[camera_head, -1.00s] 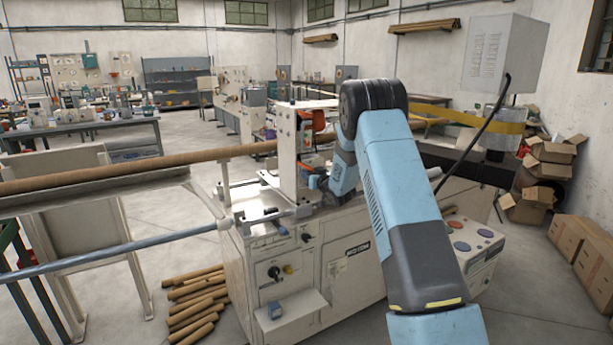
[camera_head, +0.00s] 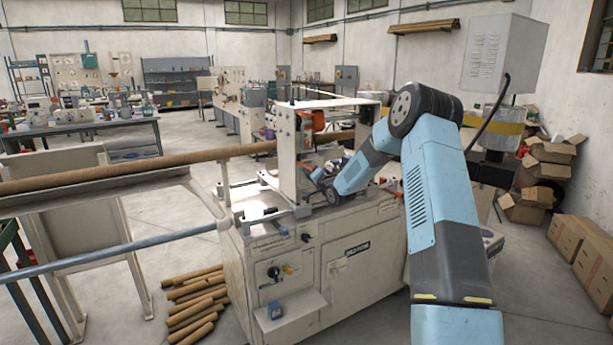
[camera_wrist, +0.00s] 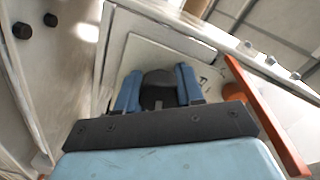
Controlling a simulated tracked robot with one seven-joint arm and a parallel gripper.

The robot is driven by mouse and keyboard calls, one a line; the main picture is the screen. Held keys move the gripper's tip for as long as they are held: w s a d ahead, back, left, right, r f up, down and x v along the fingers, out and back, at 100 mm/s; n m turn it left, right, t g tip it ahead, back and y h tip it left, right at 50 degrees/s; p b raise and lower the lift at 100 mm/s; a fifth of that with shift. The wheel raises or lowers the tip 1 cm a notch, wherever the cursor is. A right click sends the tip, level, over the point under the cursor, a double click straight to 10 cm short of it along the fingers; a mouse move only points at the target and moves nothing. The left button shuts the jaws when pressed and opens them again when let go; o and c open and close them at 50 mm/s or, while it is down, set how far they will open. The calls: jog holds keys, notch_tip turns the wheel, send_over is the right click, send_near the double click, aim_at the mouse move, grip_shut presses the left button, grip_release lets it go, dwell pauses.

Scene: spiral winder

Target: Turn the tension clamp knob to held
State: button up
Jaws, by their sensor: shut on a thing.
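A dark knob (camera_wrist: 160,82), which I take for the tension clamp knob, sits between the two blue fingers of my gripper (camera_wrist: 157,92) in the wrist view. The fingers press on its left and right sides, and a pale panel lies behind it. The gripper is shut on the knob. I cannot read any mark that tells the knob's setting.
An orange-red bar (camera_wrist: 268,115) runs close to the right of my gripper in the wrist view. Two black knobs (camera_wrist: 36,26) are at upper left. A long cardboard tube (camera_head: 130,168) enters the winder from the left. Loose tubes (camera_head: 197,300) lie on the floor.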

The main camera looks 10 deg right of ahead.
jog(key=m, duration=0.4)
jog(key=shift+w+d+r+m, duration=0.15)
jog(key=shift+d+m, duration=0.25)
jog(key=shift+d+f+m, duration=0.1)
jog(key=shift+f+m, duration=0.05)
jog(key=shift+m, duration=0.95)
jog(key=shift+f+m, duration=0.1)
jog(key=shift+m, duration=1)
jog(key=shift+d+f, duration=0.1)
jog(key=o, duration=0.8)
jog(key=shift+f, duration=0.1)
jog(key=shift+o, duration=1.2)
jog(key=shift+a, duration=0.3)
jog(key=v, duration=1.4)
